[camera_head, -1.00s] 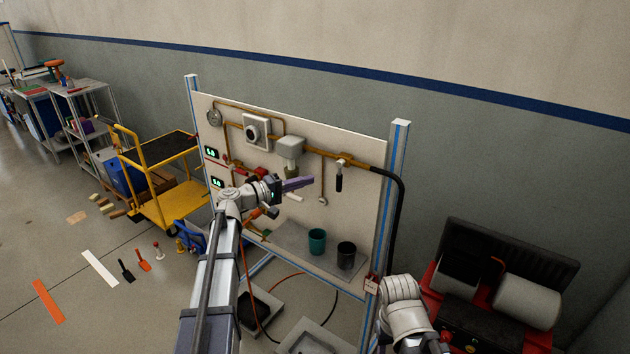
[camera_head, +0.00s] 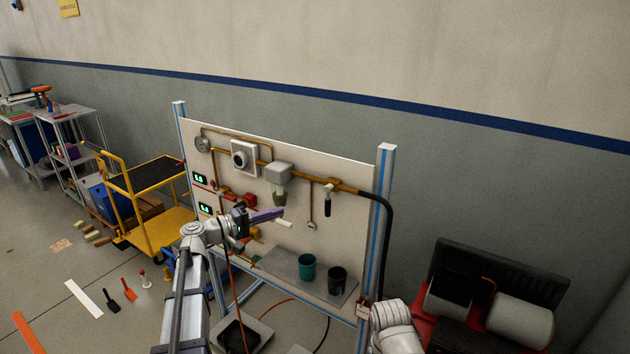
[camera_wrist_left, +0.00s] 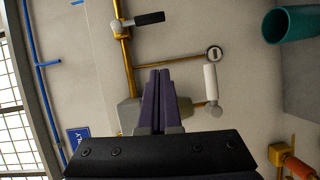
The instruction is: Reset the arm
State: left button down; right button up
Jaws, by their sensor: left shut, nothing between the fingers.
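My left gripper (camera_head: 268,214) is in front of the white test panel (camera_head: 345,170). Its purple fingers are shut with nothing between them and point right in the head view. In the left wrist view the shut fingers (camera_wrist_left: 164,98) sit in front of the panel, over a grey box with brass pipes. A white-handled lever (camera_wrist_left: 211,84) shows beside the fingertips, apart from them. A black-handled lever (camera_wrist_left: 150,19) is further off; it also shows in the head view (camera_head: 328,200). My right arm shows at the bottom right, but its gripper is out of view.
A teal cup (camera_head: 307,267) and a black cup (camera_head: 338,279) stand on the panel's shelf (camera_head: 280,263). A black hose (camera_head: 388,225) runs down the panel's right side. A yellow cart (camera_head: 160,232) stands left, and a red case (camera_head: 420,325) stands right.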

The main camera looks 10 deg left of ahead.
pick_arm(q)
jog(key=s+d+f+m+g+y, duration=0.25)
jog(key=s+d+f+g, duration=0.35)
jog(key=d, duration=0.5)
jog(key=s+d+f+m+g+y, duration=0.1)
jog(key=s+d+f+m+g, duration=0.3)
jog(key=s+d+f, duration=0.55)
jog(key=s+d+f+m+g+y, duration=0.1)
jog(key=s+f+m+y, duration=0.1)
jog(key=s+y, duration=0.3)
jog(key=s+d+f+m+g+y, duration=0.1)
jog(key=s+f+m+y, duration=0.2)
jog(key=s, duration=0.6)
jog(key=shift+f+g+y, duration=0.25)
jog(key=shift+g+y, duration=0.05)
jog(key=shift+y, duration=0.85)
